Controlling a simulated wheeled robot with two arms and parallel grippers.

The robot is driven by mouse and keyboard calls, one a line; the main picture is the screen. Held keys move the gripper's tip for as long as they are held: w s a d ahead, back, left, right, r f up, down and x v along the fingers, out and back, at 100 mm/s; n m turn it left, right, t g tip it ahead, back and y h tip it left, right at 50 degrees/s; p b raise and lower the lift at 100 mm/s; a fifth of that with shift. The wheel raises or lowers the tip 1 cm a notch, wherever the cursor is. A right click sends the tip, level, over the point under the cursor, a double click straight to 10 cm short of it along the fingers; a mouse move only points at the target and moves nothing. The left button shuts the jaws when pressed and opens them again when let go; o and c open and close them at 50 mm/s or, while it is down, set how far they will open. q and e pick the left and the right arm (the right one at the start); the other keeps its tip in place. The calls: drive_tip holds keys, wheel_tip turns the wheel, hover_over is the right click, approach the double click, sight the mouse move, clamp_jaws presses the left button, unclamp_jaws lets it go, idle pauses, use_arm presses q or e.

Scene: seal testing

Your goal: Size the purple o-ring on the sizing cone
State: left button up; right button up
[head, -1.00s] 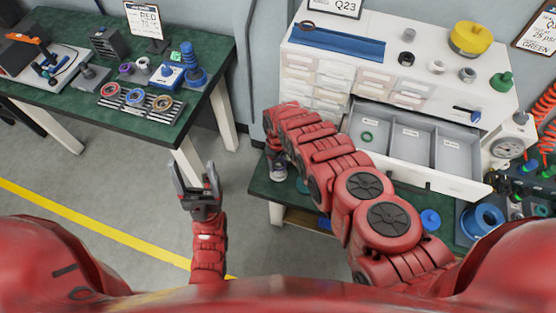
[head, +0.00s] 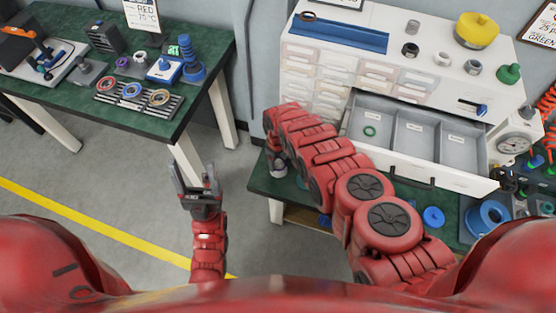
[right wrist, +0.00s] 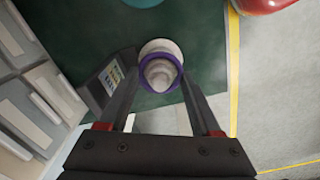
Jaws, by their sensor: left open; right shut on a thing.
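The purple o-ring (right wrist: 147,82) is in the right wrist view, held between the fingertips of my right gripper (right wrist: 162,76). The pale grey sizing cone (right wrist: 160,72) shows through the middle of the ring, its tip toward the camera. The ring appears around the cone; I cannot tell how far down it sits or whether it touches. In the head view my right arm hides most of this place. My left gripper (head: 196,178) is open and empty above the floor, between the two tables.
A small device with a screen (right wrist: 108,84) stands beside the cone. A drawer (head: 420,140) of the white cabinet is open, with a green o-ring (head: 370,131) inside. The left green table (head: 60,112) holds a rack of rings (head: 140,99). Floor around my left gripper is clear.

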drive_tip(key=shift+f+b, duration=0.45)
drive_tip(key=shift+f, duration=0.15)
drive_tip(key=o, duration=1.4)
drive_tip(key=shift+r, duration=0.15)
wheel_tip(320, 180, up, 9)
drive_tip(key=p, duration=0.8)
